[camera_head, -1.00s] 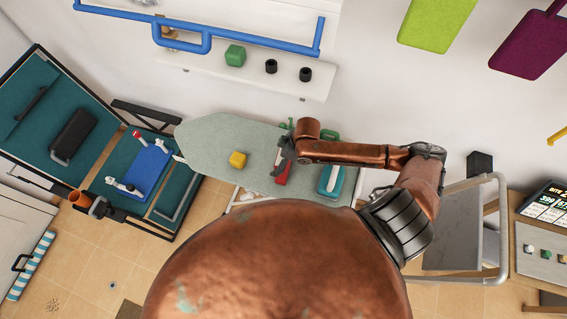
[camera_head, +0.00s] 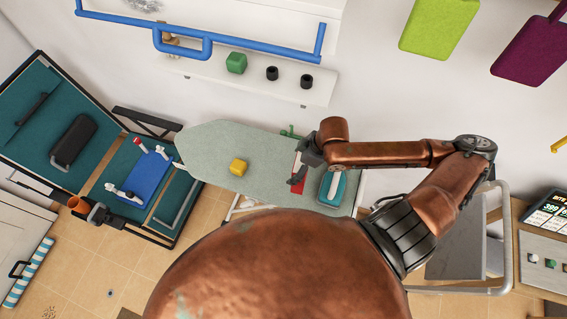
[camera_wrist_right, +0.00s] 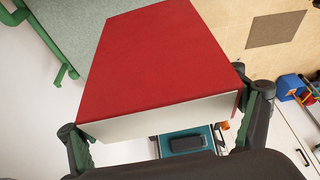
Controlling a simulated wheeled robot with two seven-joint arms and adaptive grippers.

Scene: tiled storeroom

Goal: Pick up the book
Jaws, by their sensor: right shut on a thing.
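The red book (camera_wrist_right: 160,55) fills the middle of the right wrist view, with its white page edge facing the camera. My right gripper (camera_wrist_right: 168,125) is shut on it, with one finger on each side. In the head view, the red book (camera_head: 298,186) shows only in part beneath my right gripper (camera_head: 300,176), over the pale green ironing board. The gripper hides the rest of it. The book appears held clear of the board, but the exact gap cannot be told. My left gripper is not in view.
A wall shelf (camera_head: 200,72) with a blue rail (camera_head: 250,42) is behind.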

